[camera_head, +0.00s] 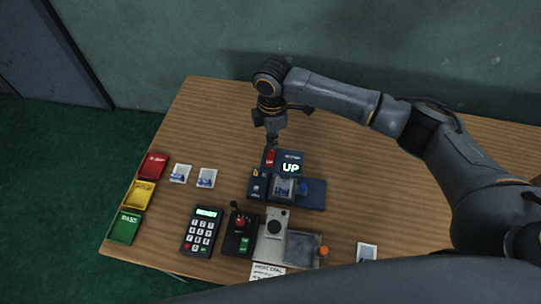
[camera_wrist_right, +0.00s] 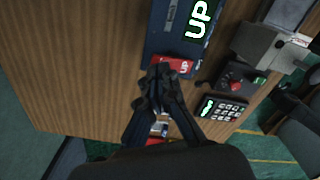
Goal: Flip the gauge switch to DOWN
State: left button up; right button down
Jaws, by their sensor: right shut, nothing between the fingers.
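The dark blue gauge unit (camera_head: 314,193) stands mid-table, and its display (camera_head: 290,168) reads UP in the head view. A red switch (camera_head: 270,157) sits at its back left corner. In the right wrist view the red switch (camera_wrist_right: 181,66) is just beyond my fingertips, and the display (camera_wrist_right: 200,18) also reads UP. My right gripper (camera_head: 271,140) is shut and empty, pointing down right by the red switch. It also shows in the wrist view (camera_wrist_right: 158,78). I cannot tell whether the fingertips touch the switch. My left gripper is not in view.
Red (camera_head: 152,166), yellow (camera_head: 138,194) and green (camera_head: 124,228) trays line the left edge. Photo cards (camera_head: 206,178) lie near them. A keypad (camera_head: 202,232), a box with a red-knobbed lever (camera_head: 240,222) and a grey device (camera_head: 274,228) stand in front of the gauge. The back left table is clear.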

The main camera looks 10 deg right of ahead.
aim_at(272, 151)
jog(key=shift+f+b, duration=0.45)
jog(key=shift+f, duration=0.7)
dwell(0.7)
notch_tip(272, 151, up, 7)
jog(key=p, duration=0.8)
jog(key=shift+r, duration=0.1)
dwell(0.3)
